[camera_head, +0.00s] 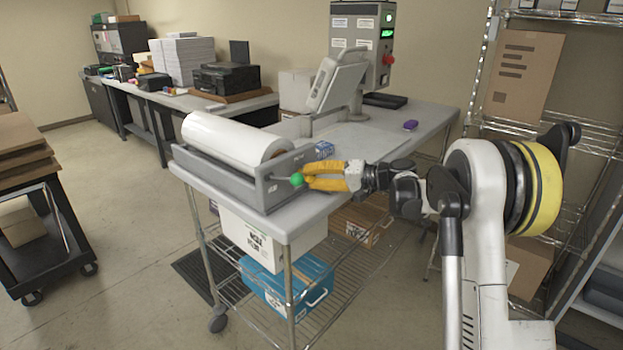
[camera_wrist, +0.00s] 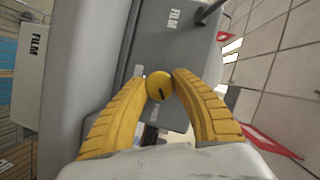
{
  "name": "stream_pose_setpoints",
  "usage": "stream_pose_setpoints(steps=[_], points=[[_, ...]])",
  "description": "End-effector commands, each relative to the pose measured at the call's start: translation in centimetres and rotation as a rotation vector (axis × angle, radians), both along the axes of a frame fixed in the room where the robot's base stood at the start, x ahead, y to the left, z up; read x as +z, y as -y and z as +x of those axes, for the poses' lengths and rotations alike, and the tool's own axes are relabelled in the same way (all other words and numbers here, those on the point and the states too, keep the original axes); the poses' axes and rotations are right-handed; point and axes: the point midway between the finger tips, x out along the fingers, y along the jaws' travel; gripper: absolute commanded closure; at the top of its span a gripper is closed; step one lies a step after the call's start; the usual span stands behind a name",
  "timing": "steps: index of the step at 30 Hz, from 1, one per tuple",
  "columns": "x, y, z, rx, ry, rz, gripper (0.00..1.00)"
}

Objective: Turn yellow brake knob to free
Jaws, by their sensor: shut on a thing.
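The yellow brake knob (camera_wrist: 157,80) is round with a short dark mark on its face. In the wrist view it sits between the tips of my gripper (camera_wrist: 162,75), against the grey side panel (camera_wrist: 165,48) labelled FILM. My gripper's yellow fingers are closed on the knob. In the head view my gripper (camera_head: 306,174) reaches in from the right to the end plate of the film roll holder (camera_head: 270,188). I cannot make out the yellow knob there among the yellow fingers. The knob's set position cannot be read.
A white film roll (camera_head: 225,137) lies in the holder on the wheeled cart's top (camera_head: 345,150). A control box with a red button (camera_head: 388,59) stands behind. A purple object (camera_head: 411,125) lies to the right. Wire shelving (camera_head: 570,150) stands at the right; open floor lies left.

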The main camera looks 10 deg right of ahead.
Motion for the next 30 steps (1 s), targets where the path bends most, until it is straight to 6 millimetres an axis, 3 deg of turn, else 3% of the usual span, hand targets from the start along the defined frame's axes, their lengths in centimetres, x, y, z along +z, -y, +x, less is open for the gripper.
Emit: stream_pose_setpoints(steps=[15, 30], points=[[-0.16, -0.09, 0.0, 0.002, -0.256, 0.353, 0.99], [-0.04, -0.11, 0.01, 0.002, -0.356, 0.489, 0.99]])
